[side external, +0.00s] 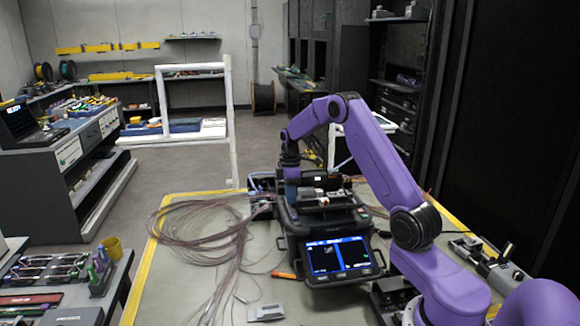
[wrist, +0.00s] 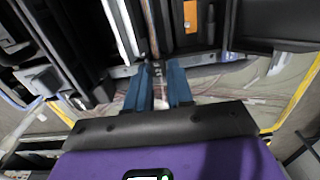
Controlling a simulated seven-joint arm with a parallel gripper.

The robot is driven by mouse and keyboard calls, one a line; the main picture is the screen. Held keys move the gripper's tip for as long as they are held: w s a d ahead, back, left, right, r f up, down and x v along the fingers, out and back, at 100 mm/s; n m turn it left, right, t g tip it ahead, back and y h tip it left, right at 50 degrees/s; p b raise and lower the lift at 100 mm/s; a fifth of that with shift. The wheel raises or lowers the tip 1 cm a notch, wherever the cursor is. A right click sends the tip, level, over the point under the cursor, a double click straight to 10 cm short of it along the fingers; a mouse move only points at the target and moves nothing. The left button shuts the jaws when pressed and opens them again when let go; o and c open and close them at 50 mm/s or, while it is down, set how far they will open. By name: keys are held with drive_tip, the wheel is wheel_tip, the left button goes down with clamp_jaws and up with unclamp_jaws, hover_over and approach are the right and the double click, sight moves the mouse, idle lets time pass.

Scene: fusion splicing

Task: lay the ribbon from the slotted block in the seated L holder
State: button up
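The black fusion splicer (side external: 295,228) stands on the table, its lit screen (side external: 338,257) facing the camera. My gripper (side external: 291,196) is low at the splicer's left rear side in the side view. In the wrist view my gripper (wrist: 160,75) shows two blue fingers with a narrow gap between them. Something small and greyish shows in that gap; I cannot tell whether it is held or lies beyond. Thin ribbons and fibres (side external: 195,220) spread over the table left of the splicer. I cannot make out the slotted block or the seated L holder for certain.
An orange-handled tool (side external: 284,275) and a grey flat piece (side external: 265,313) lie in front of the splicer. A grey device (side external: 490,265) stands at the table's right. Loose fibres crowd the left; the front table has some bare room.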

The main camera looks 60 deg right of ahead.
wheel_tip(320, 180, up, 17)
drive_tip(key=shift+r, duration=0.2)
idle(0.7)
drive_tip(key=s+a+n, duration=0.1)
drive_tip(key=s+a, duration=0.3)
drive_tip(key=a, duration=0.5)
drive_tip(key=s+a, duration=0.3)
drive_tip(key=a, duration=0.7)
drive_tip(key=s+a+n, duration=0.1)
drive_tip(key=s+a, duration=0.3)
drive_tip(key=a, duration=0.5)
drive_tip(key=s+a+f, duration=0.2)
drive_tip(key=s+f, duration=0.1)
drive_tip(key=s, duration=1)
drive_tip(key=s+a+f+n, duration=0.1)
drive_tip(key=s+f, duration=0.3)
drive_tip(key=s, duration=0.9)
drive_tip(key=shift+a+f+n, duration=0.3)
drive_tip(key=shift+a, duration=0.05)
